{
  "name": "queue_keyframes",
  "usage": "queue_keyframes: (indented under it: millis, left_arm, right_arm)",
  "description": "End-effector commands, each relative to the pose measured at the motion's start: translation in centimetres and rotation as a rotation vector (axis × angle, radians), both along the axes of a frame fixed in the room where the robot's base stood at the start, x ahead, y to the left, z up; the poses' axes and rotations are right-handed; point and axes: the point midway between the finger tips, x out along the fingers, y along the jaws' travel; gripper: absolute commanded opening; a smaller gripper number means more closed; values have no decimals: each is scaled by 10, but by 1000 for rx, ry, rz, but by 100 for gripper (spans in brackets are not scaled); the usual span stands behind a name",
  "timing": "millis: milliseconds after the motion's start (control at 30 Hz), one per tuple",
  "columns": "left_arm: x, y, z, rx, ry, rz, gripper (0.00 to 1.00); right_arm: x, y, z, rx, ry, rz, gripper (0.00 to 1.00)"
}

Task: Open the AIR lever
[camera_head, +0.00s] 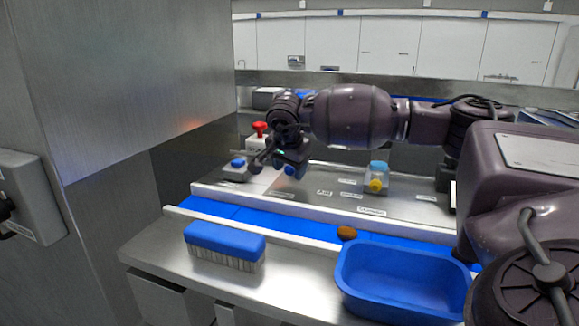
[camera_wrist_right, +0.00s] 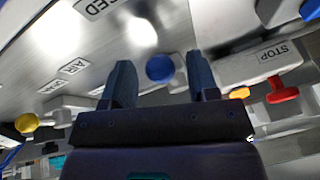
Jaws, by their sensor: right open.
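A panel of metal and white surfaces carries the controls; its AIR label (camera_wrist_right: 72,67) shows in the right wrist view. A round blue knob (camera_wrist_right: 160,68), likely the AIR lever's end, sits in the gap between my right fingers. It also shows in the head view (camera_head: 290,170), partly hidden by the gripper. My right gripper (camera_wrist_right: 162,82) is open, one finger on each side of the knob, with no clear contact. In the head view the right gripper (camera_head: 276,163) points down at the panel. The lever's arm is mostly hidden. My left gripper is out of view.
A red knob (camera_head: 259,127) and a blue button (camera_head: 237,162) stand left of the gripper. A metal wall (camera_head: 120,80) rises left.

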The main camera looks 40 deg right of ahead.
Motion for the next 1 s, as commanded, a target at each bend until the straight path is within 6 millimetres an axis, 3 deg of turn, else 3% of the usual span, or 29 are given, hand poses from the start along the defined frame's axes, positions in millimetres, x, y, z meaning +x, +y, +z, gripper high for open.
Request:
queue_keyframes:
  millis: [67, 400, 767, 1000]
  left_arm:
    - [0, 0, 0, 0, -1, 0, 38]
    - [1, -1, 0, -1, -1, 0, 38]
    - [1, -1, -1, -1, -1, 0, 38]
    - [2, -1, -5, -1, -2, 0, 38]
  right_arm:
    - [0, 0, 0, 0, 0, 0, 53]
    - [0, 0, 0, 0, 0, 0, 1]
    - [-2, -1, 1, -1, -2, 27, 0]
    - [-8, -7, 0, 0, -2, 145, 0]
